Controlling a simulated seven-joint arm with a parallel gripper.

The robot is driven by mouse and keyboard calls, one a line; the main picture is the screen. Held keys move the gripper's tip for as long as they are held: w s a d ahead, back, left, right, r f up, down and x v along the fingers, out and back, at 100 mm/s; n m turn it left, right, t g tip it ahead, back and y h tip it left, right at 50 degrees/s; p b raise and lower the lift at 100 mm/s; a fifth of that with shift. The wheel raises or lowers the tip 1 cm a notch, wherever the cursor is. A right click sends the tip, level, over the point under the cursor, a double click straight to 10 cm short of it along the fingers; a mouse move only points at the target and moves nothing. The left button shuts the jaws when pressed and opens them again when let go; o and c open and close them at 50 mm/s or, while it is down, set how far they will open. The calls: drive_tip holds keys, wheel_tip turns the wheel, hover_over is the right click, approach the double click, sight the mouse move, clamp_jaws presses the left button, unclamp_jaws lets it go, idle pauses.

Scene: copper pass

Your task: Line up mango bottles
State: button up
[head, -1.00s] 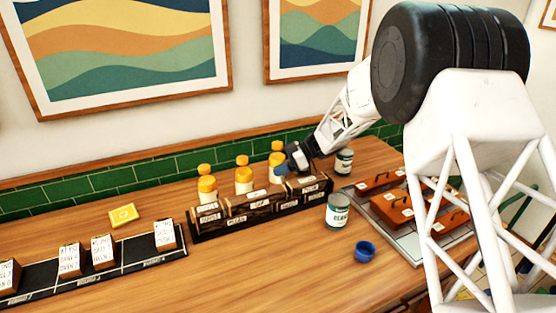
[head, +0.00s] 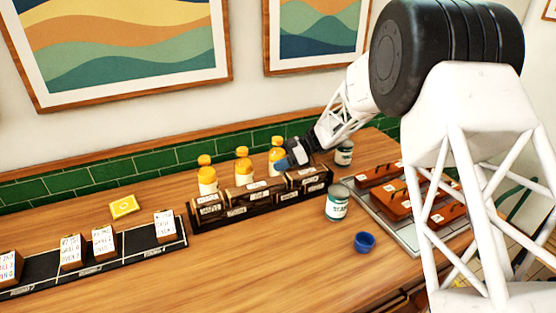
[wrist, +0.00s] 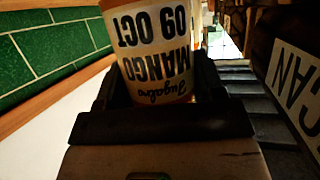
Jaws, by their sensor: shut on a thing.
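Three mango bottles with yellow caps stand in a row behind the dark wooden rack: a left bottle (head: 207,182), a middle bottle (head: 243,172) and a right bottle (head: 276,156). My gripper (head: 287,158) is at the right bottle, reaching in from the right. In the wrist view, my gripper (wrist: 160,95) is shut on this bottle (wrist: 152,45), whose label reads "MANGO" and "09 OCT", upside down in that picture. The bottle looks upright in the head view. Its base is hidden behind the rack, so I cannot tell whether it touches the counter.
The labelled wooden rack (head: 262,205) stands just in front of the bottles. Green-tiled wall (head: 80,182) runs behind. Cans (head: 337,203) (head: 344,153), a blue cup (head: 365,243) and a tray of brown boxes (head: 401,213) are to the right. A black strip with cards (head: 125,255) and a yellow block (head: 123,206) are left.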

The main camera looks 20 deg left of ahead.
sight(278, 138)
drive_tip(key=shift+f, duration=0.5)
drive_tip(key=o, duration=1.2)
drive_tip(key=shift+o, duration=0.2)
drive_tip(key=shift+r, duration=0.75)
wheel_tip(278, 138, up, 7)
drive_tip(key=shift+w+f, duration=0.1)
drive_tip(key=w+d+r+m+t, duration=0.3)
drive_tip(key=w+d+m+t, duration=0.4)
drive_tip(key=d, duration=0.4)
drive_tip(key=w+d+r+m+t+h, duration=0.1)
drive_tip(key=w+d+r+m+t, duration=0.3)
drive_tip(key=w+d+m+t, duration=0.3)
drive_tip(key=shift+w+d+r+m+t, duration=0.3)
drive_tip(key=shift+w+d+t, duration=0.85)
drive_tip(key=shift+d, duration=0.85)
